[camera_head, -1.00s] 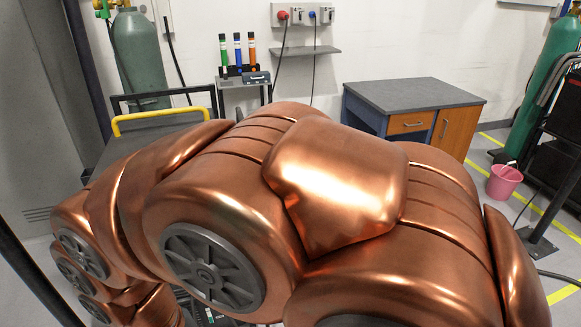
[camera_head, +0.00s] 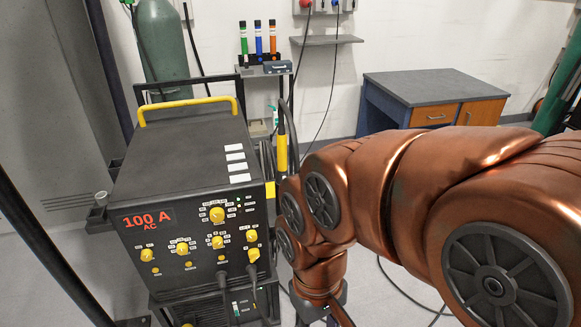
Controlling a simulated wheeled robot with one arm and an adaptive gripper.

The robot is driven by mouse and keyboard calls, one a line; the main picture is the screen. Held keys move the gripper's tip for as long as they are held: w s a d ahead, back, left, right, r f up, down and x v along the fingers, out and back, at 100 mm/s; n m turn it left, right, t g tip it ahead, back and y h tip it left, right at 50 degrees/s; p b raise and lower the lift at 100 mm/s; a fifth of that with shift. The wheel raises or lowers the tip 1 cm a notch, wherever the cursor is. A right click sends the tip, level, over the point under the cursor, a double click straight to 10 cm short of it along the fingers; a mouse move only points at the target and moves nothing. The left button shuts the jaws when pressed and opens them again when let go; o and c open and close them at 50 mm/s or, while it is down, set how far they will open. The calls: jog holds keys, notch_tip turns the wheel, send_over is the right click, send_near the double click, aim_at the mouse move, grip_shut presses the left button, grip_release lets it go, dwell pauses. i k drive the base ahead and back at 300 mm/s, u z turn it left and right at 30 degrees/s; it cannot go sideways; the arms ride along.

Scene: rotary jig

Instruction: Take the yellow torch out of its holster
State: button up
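The yellow torch (camera_head: 282,152) has a yellow body and a black upper end. It stands upright just behind the right side of the welding machine (camera_head: 190,160). Its lower end and the holster around it cannot be made out clearly; my arm hides part of that area. My gripper (camera_head: 321,303) is at the bottom edge, under the copper arm, to the right of the machine's front and well apart from the torch. Only its dark upper part shows, and its fingers cannot be seen.
The machine has a yellow handle (camera_head: 188,104), yellow knobs and cables at the front. A green gas cylinder (camera_head: 162,50) stands behind it. A grey-topped cabinet (camera_head: 430,88) is at the right. Grey floor shows right of the machine.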

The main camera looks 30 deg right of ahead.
aim_at(281, 136)
jog(key=u, duration=0.35)
jog(key=k, duration=0.15)
jog(key=z, duration=0.85)
jog(key=i, duration=0.35)
jog(key=z, duration=1.8)
jog(key=k, duration=0.75)
jog(key=u, duration=2.05)
